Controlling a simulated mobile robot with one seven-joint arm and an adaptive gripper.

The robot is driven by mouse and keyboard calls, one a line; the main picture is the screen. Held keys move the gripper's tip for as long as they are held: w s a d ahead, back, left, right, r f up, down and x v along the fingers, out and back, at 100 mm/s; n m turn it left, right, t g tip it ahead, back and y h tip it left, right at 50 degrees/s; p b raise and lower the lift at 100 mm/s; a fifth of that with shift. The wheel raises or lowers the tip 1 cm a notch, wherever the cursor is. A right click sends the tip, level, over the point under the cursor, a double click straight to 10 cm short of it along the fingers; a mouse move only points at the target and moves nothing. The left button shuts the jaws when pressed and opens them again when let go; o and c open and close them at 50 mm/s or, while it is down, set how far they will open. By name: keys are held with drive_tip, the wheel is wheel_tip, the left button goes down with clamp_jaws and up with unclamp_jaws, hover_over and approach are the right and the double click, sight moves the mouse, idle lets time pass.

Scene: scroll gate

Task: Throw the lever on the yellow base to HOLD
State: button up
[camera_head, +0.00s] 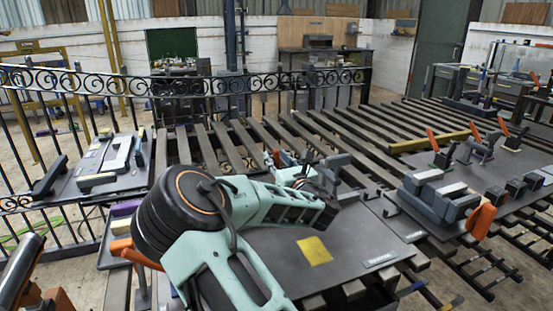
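My teal and black arm fills the lower middle of the head view and reaches right over a dark grey plate (360,235). My gripper (325,205) is at the arm's end, small and partly hidden, so I cannot tell whether it is open or shut. A flat yellow square (314,250) lies on the plate just below the gripper; no lever is visible rising from it. Levers with orange handles stand on the right table, one (433,140) nearer and one (504,127) farther back with a yellowish patch at its foot. HOLD lettering is not readable.
The right table (480,215) also carries grey blocks (440,195) and an orange part (481,220). A left plate (120,180) holds grey and white fixtures. A black scrollwork fence (190,85) runs behind. Slatted dark beams (300,130) lie between the tables.

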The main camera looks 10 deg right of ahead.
sight(278, 157)
drive_tip(key=shift+w, duration=0.1)
drive_tip(key=shift+c, duration=0.5)
clamp_jaws()
drive_tip(key=shift+f, duration=0.1)
drive_tip(key=shift+s+f+t+b, duration=0.2)
drive_tip(key=shift+s+t+b, duration=0.1)
drive_tip(key=shift+b, duration=0.9)
drive_tip(key=t+b, duration=0.1)
drive_tip(key=b, duration=0.2)
drive_tip(key=s+t+b, duration=0.1)
drive_tip(key=b, duration=0.2)
drive_tip(key=s+b, duration=0.1)
drive_tip(key=b, duration=0.2)
drive_tip(key=shift+s+d+f+t+y, duration=0.15)
drive_tip(key=shift+d+t+y, duration=0.15)
drive_tip(key=shift+t, duration=0.1)
drive_tip(key=shift+s+t+b, duration=0.25)
drive_tip(key=shift+t+b, duration=0.05)
drive_tip(key=shift+b, duration=0.8)
drive_tip(key=shift+r, duration=0.2)
